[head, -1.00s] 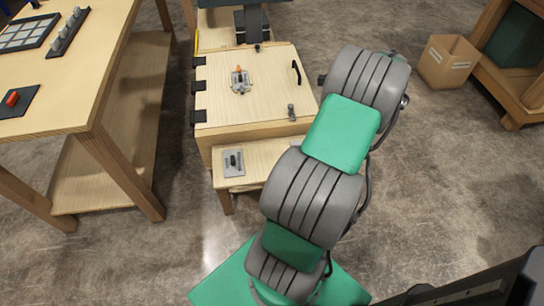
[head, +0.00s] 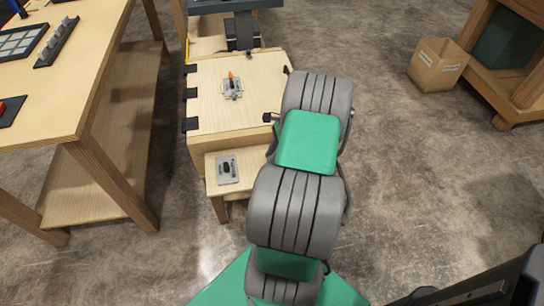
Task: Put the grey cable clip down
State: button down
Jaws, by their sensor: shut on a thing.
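My arm (head: 295,210) rises from the bottom of the head view and reaches up to the right side of a wooden box. My gripper is hidden behind the arm's grey and green links, so its jaws do not show. I cannot make out the grey cable clip; whatever the gripper holds is hidden too. A small dark part (head: 270,117) pokes out left of the upper link, and I cannot tell what it belongs to.
The wooden box (head: 215,115) has black hinges at left and an orange-tipped lever fitting (head: 232,87) on top. A lower shelf carries a grey plate (head: 228,170) with a black knob. A workbench (head: 85,70) stands left; a cardboard box (head: 437,65) sits right on open floor.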

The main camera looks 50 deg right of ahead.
jog(key=shift+f, duration=0.2)
jog(key=c, duration=1.1)
grip_release()
jog(key=shift+c, duration=0.2)
jog(key=shift+r, duration=0.1)
